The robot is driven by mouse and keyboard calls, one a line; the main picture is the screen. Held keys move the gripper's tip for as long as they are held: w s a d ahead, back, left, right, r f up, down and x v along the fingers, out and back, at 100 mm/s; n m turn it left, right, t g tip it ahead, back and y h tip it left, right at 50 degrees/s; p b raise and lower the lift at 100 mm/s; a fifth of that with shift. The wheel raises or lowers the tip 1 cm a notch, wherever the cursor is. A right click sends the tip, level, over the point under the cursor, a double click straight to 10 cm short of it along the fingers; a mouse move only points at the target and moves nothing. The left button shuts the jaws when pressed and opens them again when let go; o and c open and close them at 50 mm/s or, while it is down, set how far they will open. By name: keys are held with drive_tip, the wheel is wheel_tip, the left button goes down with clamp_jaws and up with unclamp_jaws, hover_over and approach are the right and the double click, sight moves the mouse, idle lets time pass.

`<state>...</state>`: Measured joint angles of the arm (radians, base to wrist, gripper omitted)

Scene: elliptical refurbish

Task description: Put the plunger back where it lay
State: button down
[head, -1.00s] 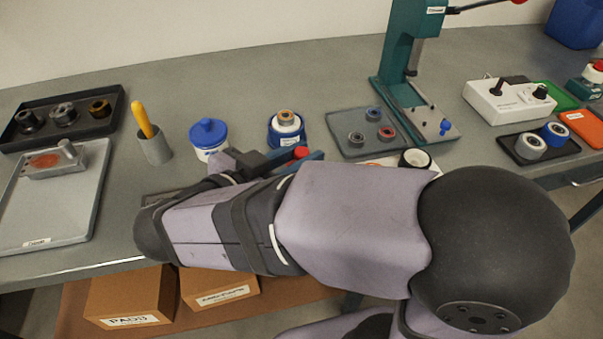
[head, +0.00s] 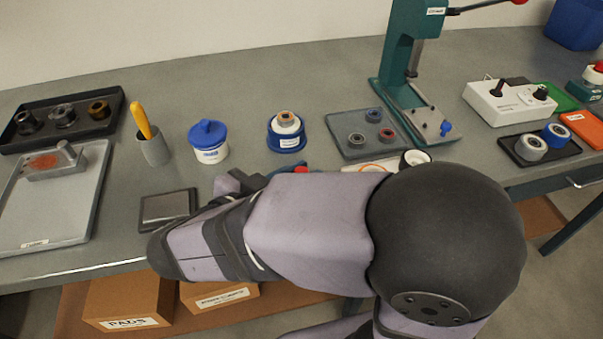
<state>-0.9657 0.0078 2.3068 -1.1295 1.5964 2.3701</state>
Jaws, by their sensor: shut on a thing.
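My gripper (head: 262,182) shows only in part at the near side of the bench, behind my own arm. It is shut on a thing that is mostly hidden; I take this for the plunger. A small red end (head: 301,169) shows beside the gripper, next to a blue part; I cannot tell whether it belongs to the held thing. The fingertips and whatever lies directly under them are hidden.
A dark square plate (head: 167,209) lies left of my gripper. A blue-lidded pot (head: 208,141) and a blue-and-white stack (head: 286,133) stand behind. A grey tray (head: 346,139) with rings lies beside the green press (head: 398,60). A grey holder (head: 154,152) contains a yellow-handled tool.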

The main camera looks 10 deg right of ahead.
drive_tip(key=shift+f, duration=0.15)
drive_tip(key=c, duration=1.6)
unclamp_jaws()
drive_tip(key=shift+r, duration=0.25)
drive_tip(key=v, duration=1.2)
drive_tip(key=shift+d+r, duration=0.1)
